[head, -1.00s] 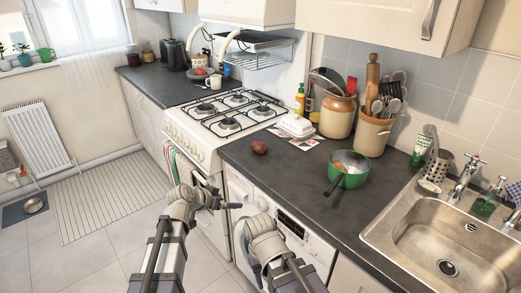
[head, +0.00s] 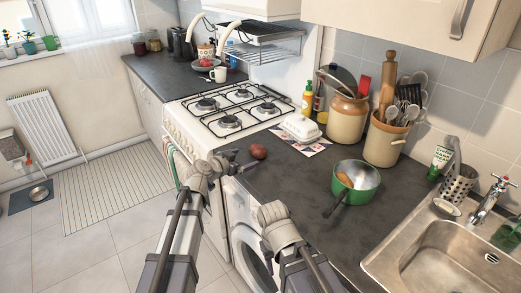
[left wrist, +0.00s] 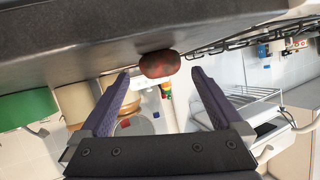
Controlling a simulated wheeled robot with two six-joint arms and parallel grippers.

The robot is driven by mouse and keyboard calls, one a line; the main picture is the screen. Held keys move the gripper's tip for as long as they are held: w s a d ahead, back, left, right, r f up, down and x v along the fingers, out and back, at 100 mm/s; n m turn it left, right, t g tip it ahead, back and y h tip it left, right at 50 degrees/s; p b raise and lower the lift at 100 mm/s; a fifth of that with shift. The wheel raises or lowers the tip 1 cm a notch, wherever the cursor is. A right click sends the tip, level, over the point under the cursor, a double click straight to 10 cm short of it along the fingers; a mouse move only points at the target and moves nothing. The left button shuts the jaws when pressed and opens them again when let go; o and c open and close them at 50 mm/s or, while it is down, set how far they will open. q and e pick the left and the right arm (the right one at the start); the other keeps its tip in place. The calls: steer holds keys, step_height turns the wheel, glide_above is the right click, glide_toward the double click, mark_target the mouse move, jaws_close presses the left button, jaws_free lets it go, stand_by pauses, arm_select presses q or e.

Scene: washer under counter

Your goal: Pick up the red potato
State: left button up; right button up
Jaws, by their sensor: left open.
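The red potato (head: 258,151) lies on the dark counter (head: 290,185), close to its front edge near the stove. My left gripper (head: 246,159) is at the counter edge, just left of the potato in the head view. In the left wrist view the potato (left wrist: 160,64) appears ahead of the open fingers (left wrist: 160,80), which stand on either side of it with nothing clearly between them. My right arm (head: 275,225) is in front of the washer, low at the counter front; its fingers are not clear.
A green pan (head: 357,181) with something brown in it sits right of the potato. A white butter dish (head: 300,127) stands behind it. The stove (head: 237,108) is to the left, the sink (head: 450,260) to the right. Counter around the potato is clear.

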mark_target(254, 152)
arm_select(q)
steer(key=shift+b+x, duration=0.45)
steer(key=shift+x, duration=0.75)
steer(key=shift+w+d, duration=0.2)
steer(key=shift+w, duration=0.05)
steer(key=x, duration=0.3)
steer(key=b+x, duration=0.1)
steer(key=x, duration=0.1)
steer(key=shift+d+r, duration=0.1)
steer(key=shift+r, duration=0.25)
steer(key=shift+s, duration=0.1)
steer(key=shift+c, duration=0.5)
steer(key=c, duration=1)
steer(key=shift+r, duration=0.1)
step_height(254, 152, up, 10)
steer(key=p, duration=1)
